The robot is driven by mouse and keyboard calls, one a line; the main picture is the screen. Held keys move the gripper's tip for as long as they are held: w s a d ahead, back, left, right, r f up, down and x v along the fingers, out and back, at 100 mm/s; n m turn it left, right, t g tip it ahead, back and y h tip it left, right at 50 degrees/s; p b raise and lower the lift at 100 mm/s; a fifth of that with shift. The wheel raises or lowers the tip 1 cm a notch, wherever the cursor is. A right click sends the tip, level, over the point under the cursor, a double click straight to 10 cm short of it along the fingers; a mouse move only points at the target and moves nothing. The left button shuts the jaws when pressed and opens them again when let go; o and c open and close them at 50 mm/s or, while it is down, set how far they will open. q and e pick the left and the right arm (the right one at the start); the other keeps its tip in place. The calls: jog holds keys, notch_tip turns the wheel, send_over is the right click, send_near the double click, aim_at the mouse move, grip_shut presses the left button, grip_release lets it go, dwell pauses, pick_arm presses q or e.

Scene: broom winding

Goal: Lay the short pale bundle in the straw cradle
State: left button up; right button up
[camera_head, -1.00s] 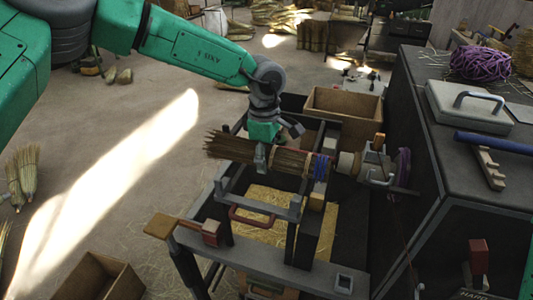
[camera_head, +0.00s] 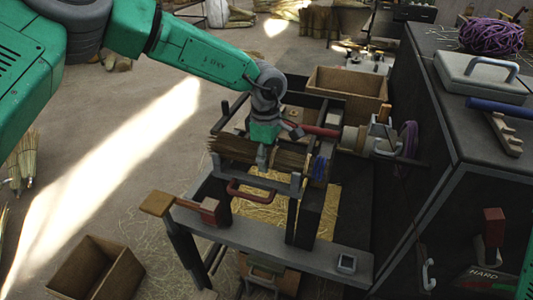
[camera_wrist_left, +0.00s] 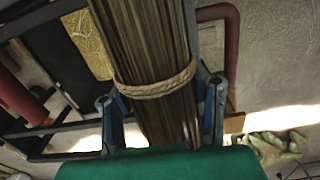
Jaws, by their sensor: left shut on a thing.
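My left gripper (camera_head: 263,156) is shut around a brown bristle bundle (camera_head: 288,158). The bundle lies roughly level, with a ragged left end and blue winding near its right end. In the left wrist view the bundle (camera_wrist_left: 150,45) runs between my two fingers (camera_wrist_left: 163,112), with a tan cord tied round it. The straw cradle appears to be the dark frame with grey forked supports (camera_head: 297,184) over loose yellow straw (camera_head: 262,212). The bundle is just above or at these supports; I cannot tell whether it touches. My right gripper is out of view.
A winding machine with a pale chuck (camera_head: 349,138) stands to the right, with a red bar (camera_head: 318,130) behind the bundle. A red handle (camera_head: 247,194) is on the frame front. A cardboard box (camera_head: 345,88) stands behind. A dark cabinet (camera_head: 455,125) closes the right side.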

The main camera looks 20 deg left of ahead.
pick_arm(q)
jog(key=shift+d, duration=0.15)
jog(key=o, duration=1.2)
jog(key=shift+a, duration=0.25)
jog(key=shift+o, duration=0.2)
notch_tip(320, 180, up, 12)
jog(key=shift+a, duration=0.2)
